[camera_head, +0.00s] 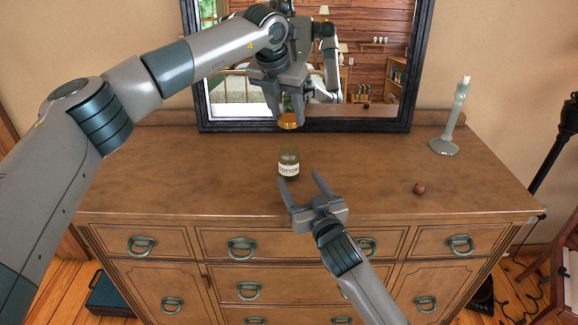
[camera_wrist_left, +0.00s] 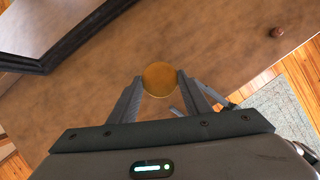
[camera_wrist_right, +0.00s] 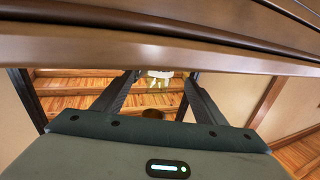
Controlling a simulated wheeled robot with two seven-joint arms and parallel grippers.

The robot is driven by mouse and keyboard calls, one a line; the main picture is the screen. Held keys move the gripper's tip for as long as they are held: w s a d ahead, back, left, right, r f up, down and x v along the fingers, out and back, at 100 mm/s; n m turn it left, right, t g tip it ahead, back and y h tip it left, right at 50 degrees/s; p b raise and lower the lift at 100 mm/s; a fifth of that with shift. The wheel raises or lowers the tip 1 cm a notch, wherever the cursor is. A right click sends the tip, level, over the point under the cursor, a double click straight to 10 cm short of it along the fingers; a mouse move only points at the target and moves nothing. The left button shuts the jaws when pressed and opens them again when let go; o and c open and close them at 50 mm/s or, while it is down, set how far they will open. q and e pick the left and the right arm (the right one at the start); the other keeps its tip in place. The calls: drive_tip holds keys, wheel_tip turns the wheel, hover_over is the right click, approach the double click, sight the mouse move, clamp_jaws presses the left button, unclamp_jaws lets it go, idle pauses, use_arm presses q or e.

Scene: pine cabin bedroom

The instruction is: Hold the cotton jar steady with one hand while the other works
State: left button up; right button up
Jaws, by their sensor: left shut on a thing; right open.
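The cotton jar (camera_head: 289,160), dark greenish glass with a white label reading "COTTON", stands upright and uncapped on the dresser top. My left gripper (camera_head: 289,113) is shut on a round gold lid (camera_head: 289,122) and holds it above the jar, clear of it. The lid (camera_wrist_left: 160,78) also shows between the fingers in the left wrist view. My right gripper (camera_head: 300,178) is open, low in front of the jar at the dresser's front edge. I cannot tell whether a fingertip touches the jar. In the right wrist view a pale thing shows near the fingertips, too unclear to name.
The wooden dresser (camera_head: 220,180) has a dark-framed mirror (camera_head: 305,127) at its back, behind my left gripper. A pale candlestick (camera_head: 453,120) stands at the back right. The left part of the top is clear.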

sight(292, 169)
drive_tip(key=x, duration=0.6)
drive_tip(key=shift+w+a, duration=0.1)
drive_tip(key=shift+w, duration=0.15)
drive_tip(key=c, duration=1.6)
use_arm(q)
drive_tip(key=shift+f, duration=2.45)
drive_tip(key=shift+f, duration=0.9)
drive_tip(key=shift+f, duration=0.6)
use_arm(e)
clamp_jaws()
